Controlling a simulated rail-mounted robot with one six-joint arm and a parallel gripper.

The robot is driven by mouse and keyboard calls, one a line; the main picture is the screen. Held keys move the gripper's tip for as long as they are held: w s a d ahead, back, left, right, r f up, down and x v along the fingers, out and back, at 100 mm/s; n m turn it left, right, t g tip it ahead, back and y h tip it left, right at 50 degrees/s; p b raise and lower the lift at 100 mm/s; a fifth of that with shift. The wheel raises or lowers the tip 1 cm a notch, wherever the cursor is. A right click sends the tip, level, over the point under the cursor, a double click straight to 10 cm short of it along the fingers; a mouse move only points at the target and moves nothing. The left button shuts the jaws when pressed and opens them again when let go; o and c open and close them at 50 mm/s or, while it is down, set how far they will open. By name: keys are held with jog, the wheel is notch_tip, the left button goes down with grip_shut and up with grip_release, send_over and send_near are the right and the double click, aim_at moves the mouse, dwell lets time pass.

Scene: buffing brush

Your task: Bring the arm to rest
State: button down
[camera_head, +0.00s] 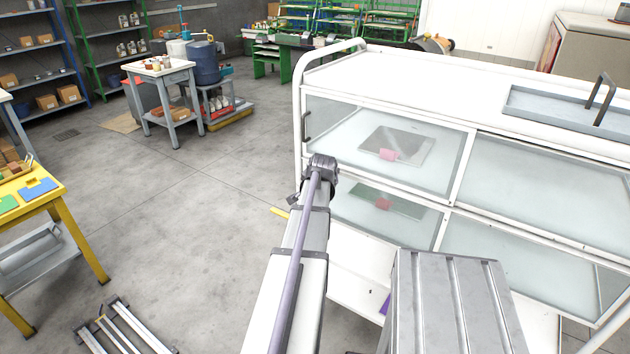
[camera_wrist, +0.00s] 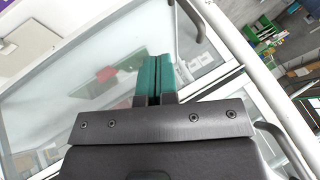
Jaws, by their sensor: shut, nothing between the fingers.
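My gripper (camera_wrist: 154,70) shows in the wrist view with its two teal fingers side by side and touching, nothing between them. It points toward the glass front of a white cabinet (camera_wrist: 235,85). In the head view my arm reaches forward to the cabinet's left end, and its dark wrist is near the left edge of the glass; the fingers cannot be made out there. The white cabinet (camera_head: 470,70) has glass panels and a dark handle (camera_head: 306,125) at upper left. I cannot tell whether the fingers touch the cabinet.
A grey tray (camera_head: 560,108) lies on the cabinet top. A yellow table (camera_head: 60,190) stands at left. The floor between (camera_head: 170,210) is mostly clear.

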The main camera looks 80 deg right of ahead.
jog(key=shift+v, duration=1.25)
jog(key=shift+s+a+f, duration=0.1)
jog(key=shift+s, duration=0.05)
jog(key=w+a+f+n+y, duration=0.15)
jog(key=w+a+n, duration=0.35)
jog(key=w+a, duration=0.55)
jog(key=w+a+f+n+g+y, duration=0.1)
jog(key=w+a+n+y, duration=0.2)
jog(key=w+a+n, duration=0.7)
jog(key=w+a+f+m+y, duration=0.15)
jog(key=w+a, duration=0.55)
jog(key=a, duration=0.8)
jog(key=w+a+n, duration=0.2)
jog(key=a+n, duration=0.1)
jog(key=a, duration=0.7)
jog(key=w+a+n, duration=0.2)
jog(key=a+n, duration=0.1)
jog(key=a, duration=0.8)
jog(key=w+a+n+g+y, duration=0.1)
jog(key=a+n, duration=0.3)
jog(key=a, duration=0.6)
jog(key=shift+w+a+r, duration=0.25)
jog(key=shift+w+r, duration=0.1)
jog(key=shift+w, duration=0.15)
